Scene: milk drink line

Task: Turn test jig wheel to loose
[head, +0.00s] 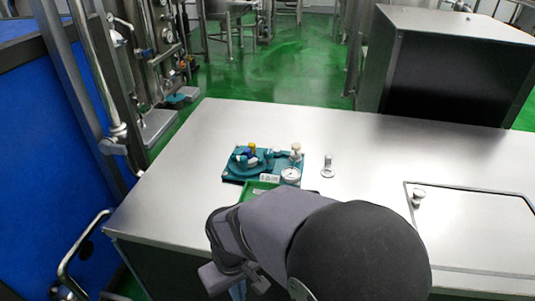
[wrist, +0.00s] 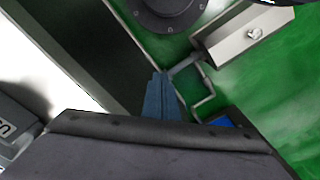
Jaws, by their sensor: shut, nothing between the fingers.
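The test jig (head: 234,171) is a teal plate on the steel table in the head view. It carries a round gauge (head: 290,175), a pale upright knob (head: 296,150), and small blue, yellow and white parts (head: 250,154). The wheel and its setting are too small to make out. My gripper's blue fingers (wrist: 162,97) are together and empty in the wrist view, over the green floor beside the table. In the head view my arm is in front of the jig, and the gripper is low, off the table's near edge, apart from the jig.
The steel table (head: 170,200) has clear room left and right of the jig. A small metal fitting (head: 327,168) stands right of it, and a green tray (head: 258,189) in front, partly hidden by my arm. A hatch panel (head: 470,225) with a knob (head: 418,196) lies at right.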

